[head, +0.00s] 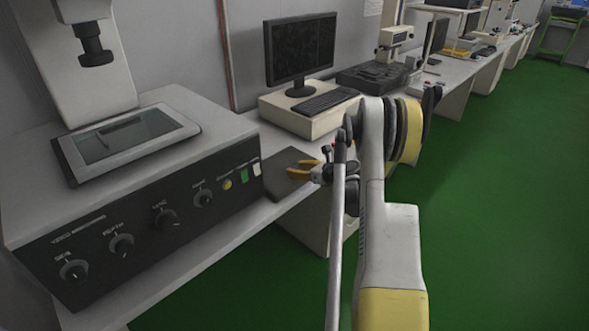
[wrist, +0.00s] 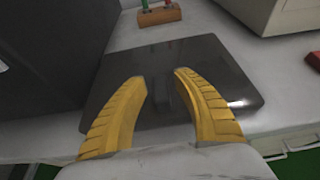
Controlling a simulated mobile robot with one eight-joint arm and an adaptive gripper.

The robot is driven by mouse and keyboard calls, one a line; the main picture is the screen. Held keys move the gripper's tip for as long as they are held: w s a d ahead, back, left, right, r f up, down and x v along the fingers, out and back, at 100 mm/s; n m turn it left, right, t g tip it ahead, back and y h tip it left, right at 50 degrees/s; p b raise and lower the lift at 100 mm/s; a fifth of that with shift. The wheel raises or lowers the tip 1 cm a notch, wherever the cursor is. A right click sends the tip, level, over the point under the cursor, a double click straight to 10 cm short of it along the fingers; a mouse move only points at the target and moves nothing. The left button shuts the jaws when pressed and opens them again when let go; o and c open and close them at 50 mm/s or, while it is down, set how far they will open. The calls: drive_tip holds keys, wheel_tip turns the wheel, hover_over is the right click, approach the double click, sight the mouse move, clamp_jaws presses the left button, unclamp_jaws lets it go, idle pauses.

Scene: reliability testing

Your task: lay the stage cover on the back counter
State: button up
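A thin dark glossy plate with rounded corners, which looks like the stage cover (head: 284,183), lies flat on the pale counter (head: 215,245) beside the large instrument. In the wrist view the plate (wrist: 205,75) fills the middle. My gripper (head: 288,169) has yellow fingers that are spread apart and empty. In the wrist view the fingertips (wrist: 161,78) are over the plate, and part of its near edge is hidden behind the fingers. I cannot tell whether the fingers touch it. Which counter is the back counter is not clear.
The large instrument (head: 160,190) with knobs stands left of the plate. A monitor (head: 300,48) and keyboard (head: 331,101) sit on a beige case (head: 305,121) behind it. A small wooden block (wrist: 158,15) with red and green pieces lies beyond. The green floor (head: 500,200) is clear at right.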

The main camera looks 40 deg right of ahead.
drive_tip(key=a+p+v, duration=0.1)
drive_tip(key=p+v, duration=0.3)
drive_tip(key=v, duration=0.7)
drive_tip(key=a+r+n+g, duration=0.2)
drive_tip(key=a+r+n, duration=0.3)
drive_tip(key=a, duration=0.3)
drive_tip(key=a+r+n+g+y, duration=0.1)
drive_tip(key=a+r+n, duration=0.45)
drive_tip(key=a, duration=0.35)
drive_tip(key=a+r+n+g, duration=0.2)
drive_tip(key=a+r+n, duration=0.2)
drive_tip(key=a+n, duration=0.3)
drive_tip(key=s+a+r+n+g+h, duration=0.1)
drive_tip(key=s+a+r+n+h, duration=0.1)
drive_tip(key=s+a+n, duration=1.4)
drive_tip(key=s+r+n, duration=0.1)
drive_tip(key=s, duration=0.2)
drive_tip(key=shift+a+r, duration=0.15)
drive_tip(key=shift+a, duration=0.25)
drive_tip(key=shift+s+n, duration=0.1)
drive_tip(key=shift+n, duration=0.15)
